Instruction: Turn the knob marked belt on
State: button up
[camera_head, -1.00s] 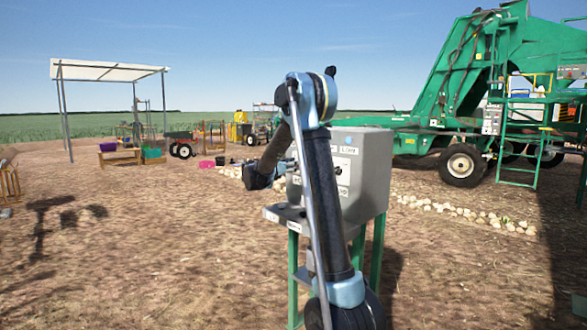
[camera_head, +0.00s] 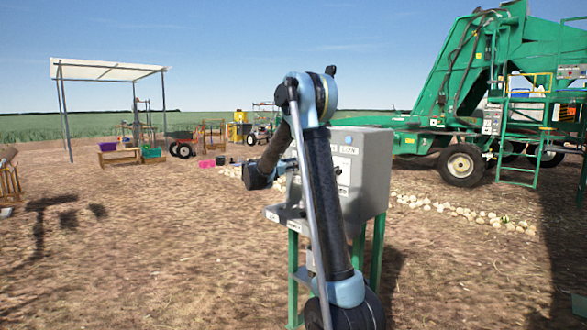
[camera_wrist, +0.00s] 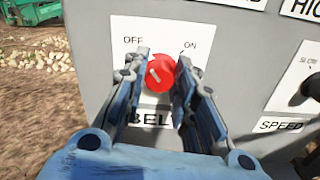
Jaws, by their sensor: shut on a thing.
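The belt knob (camera_wrist: 160,72) is a round red dial on a white plate (camera_wrist: 127,28) on the grey control box (camera_head: 372,170). OFF is printed at its upper left and ON at its upper right. The knob's pale pointer line tilts to the upper left, toward OFF. The BELT label (camera_wrist: 148,118) below is partly covered by a finger. In the wrist view my gripper (camera_wrist: 158,68) is shut on the red knob, one finger at each side. In the head view my arm hides the knob and much of the panel.
The box stands on green legs (camera_head: 377,250). A large green machine (camera_head: 470,80) stands behind right, with a row of onions (camera_head: 470,212) on the ground. Open dirt lies left.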

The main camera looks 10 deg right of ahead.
jog(key=shift+s+d+f+m, duration=0.1)
jog(key=shift+m, duration=2.65)
jog(key=shift+s+f+m, duration=0.1)
jog(key=shift+m, duration=2.6)
jog(key=shift+s+d+f+m, duration=0.1)
jog(key=shift+m, duration=2.65)
jog(key=o, duration=1.1)
jog(key=shift+c, duration=0.2)
jog(key=shift+w+a, duration=0.1)
jog(key=shift+r, duration=0.1)
